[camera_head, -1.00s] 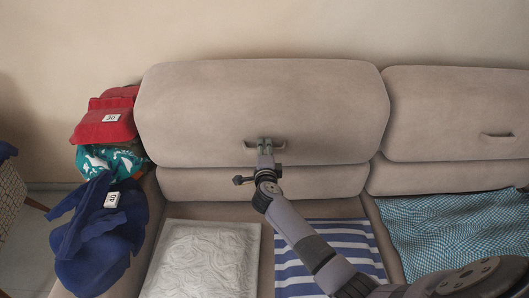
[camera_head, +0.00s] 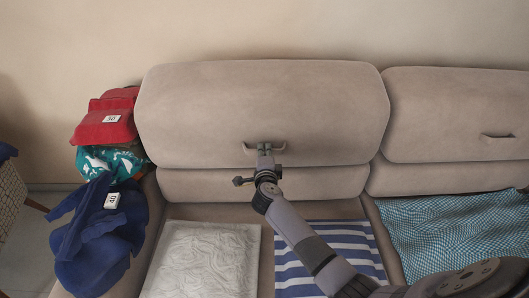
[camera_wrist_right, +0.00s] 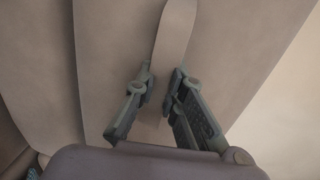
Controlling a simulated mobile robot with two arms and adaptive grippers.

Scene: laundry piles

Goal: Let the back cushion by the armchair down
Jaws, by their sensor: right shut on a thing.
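The back cushion (camera_head: 262,105) is a large beige block standing upright against the wall at the left part of the sofa. A lower beige cushion part (camera_head: 205,185) shows under it. The back cushion has a strap handle (camera_head: 280,147) low on its front. My right gripper (camera_head: 264,150) is shut on this strap. In the right wrist view the strap (camera_wrist_right: 174,35) runs down between the two fingers of my right gripper (camera_wrist_right: 160,93). My left gripper is not in view. The armchair (camera_head: 10,195) shows only as a woven edge at the far left.
On the seat lie a white quilted piece (camera_head: 205,260), a blue-and-white striped cloth (camera_head: 335,255) and a teal checked cloth (camera_head: 460,230). Red (camera_head: 105,120), teal patterned (camera_head: 108,163) and blue (camera_head: 95,240) cloths are piled on the left armrest. Another back cushion (camera_head: 450,115) stands at right.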

